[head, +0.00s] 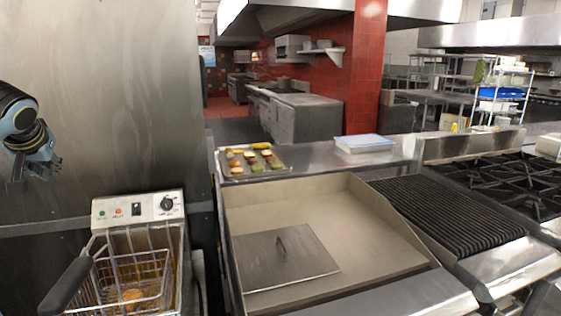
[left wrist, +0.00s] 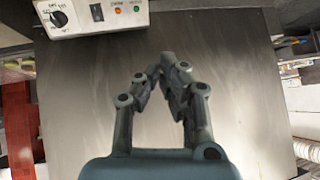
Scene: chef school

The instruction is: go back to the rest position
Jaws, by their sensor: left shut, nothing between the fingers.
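My left gripper (head: 17,186) is at the far left of the head view, in front of the steel wall panel (head: 110,90) and above the fryer. In the left wrist view the left gripper (left wrist: 167,64) shows its two fingers closed together at the tips with nothing between them. My right gripper is in neither view.
A fryer (head: 137,207) with a wire basket (head: 125,275) and black handle (head: 66,285) stands below the left arm. Right of it is a griddle (head: 330,215) with a flat lid (head: 285,262). A food tray (head: 253,160) and ribbed grill (head: 450,215) lie beyond.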

